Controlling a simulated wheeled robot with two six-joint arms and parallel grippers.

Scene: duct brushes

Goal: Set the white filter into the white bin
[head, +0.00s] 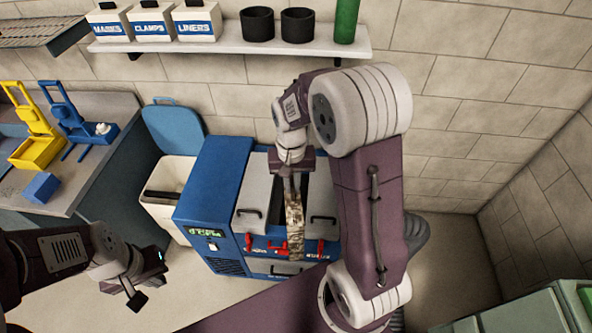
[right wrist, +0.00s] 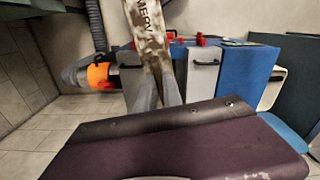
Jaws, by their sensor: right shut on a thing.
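The white filter (head: 295,228), mottled brown with dirt, hangs edge-on below my right gripper (head: 291,180) in the head view. My right gripper is shut on its end. In the right wrist view the filter (right wrist: 150,38) rises from between the fingers (right wrist: 158,92), with "MERV" lettering on it. It overlaps the front of the blue machine; I cannot tell whether it touches it. The white bin (head: 158,212) stands left of the machine with its blue lid (head: 172,128) raised. My left gripper (head: 148,279) is open and empty at lower left, in front of the bin.
The blue and grey machine (head: 212,195) has red latches (head: 279,248) and black handles. A bench (head: 95,165) with yellow (head: 38,150) and blue tools is left. A wall shelf (head: 235,45) holds labelled boxes and black cups. Green-topped furniture (head: 540,312) is lower right.

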